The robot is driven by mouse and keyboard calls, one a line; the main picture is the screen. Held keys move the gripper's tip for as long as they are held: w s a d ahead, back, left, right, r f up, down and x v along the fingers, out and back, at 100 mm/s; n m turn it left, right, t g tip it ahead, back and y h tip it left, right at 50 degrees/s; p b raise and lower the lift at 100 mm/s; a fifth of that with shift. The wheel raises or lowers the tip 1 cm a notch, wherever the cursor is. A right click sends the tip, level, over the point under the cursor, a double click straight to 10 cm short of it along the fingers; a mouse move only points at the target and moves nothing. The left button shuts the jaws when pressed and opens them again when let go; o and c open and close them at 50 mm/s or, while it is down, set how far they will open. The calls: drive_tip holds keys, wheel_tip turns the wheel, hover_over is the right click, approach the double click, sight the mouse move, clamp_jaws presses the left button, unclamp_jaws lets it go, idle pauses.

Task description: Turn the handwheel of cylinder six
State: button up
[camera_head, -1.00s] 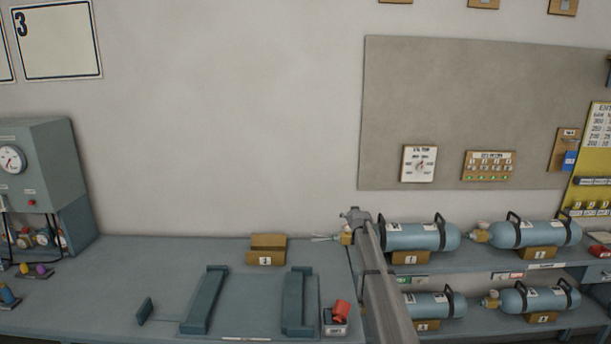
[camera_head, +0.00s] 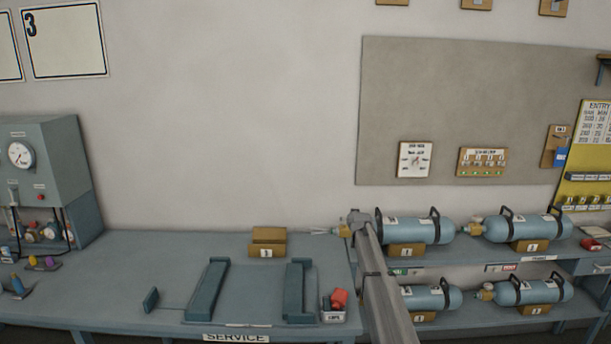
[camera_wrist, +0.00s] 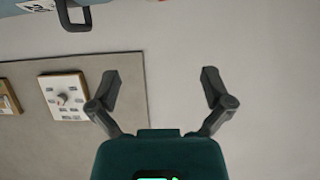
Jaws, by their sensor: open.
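Several pale blue cylinders with black handles lie on the right-hand shelves in the head view: upper left (camera_head: 416,230), upper right (camera_head: 522,228), lower left (camera_head: 432,298) and lower right (camera_head: 532,291). Brass valves sit at their left ends. The small number tags are too blurred to tell which one is six. My gripper (camera_wrist: 159,82) is open and empty in the wrist view, with plain wall between its fingers. Part of a cylinder (camera_wrist: 35,8) shows at that view's top left, apart from the fingers. My arm hides part of the shelves' left end in the head view.
A service bench (camera_head: 130,255) with a cradle (camera_head: 207,290), a wooden block (camera_head: 268,242) and a small box with a red item (camera_head: 335,312) stands left of the shelves. A gauge panel (camera_head: 40,165) is at far left. A grey board (camera_head: 460,110) hangs behind.

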drive_tip(key=s+f+g+b, duration=0.2)
drive_tip(key=s+f+g, duration=0.2)
drive_tip(key=s, duration=1.6)
drive_tip(key=s+a+f+g+b, duration=0.1)
drive_tip(key=s+f+g+b, duration=0.2)
drive_tip(key=s+f, duration=0.5)
drive_tip(key=s+f+g+b, duration=0.2)
drive_tip(key=s+f+g, duration=0.4)
drive_tip(key=s, duration=2.5)
drive_tip(key=shift+s+a+f+b, duration=0.35)
drive_tip(key=shift+f+b, duration=0.05)
drive_tip(key=shift+f, duration=0.05)
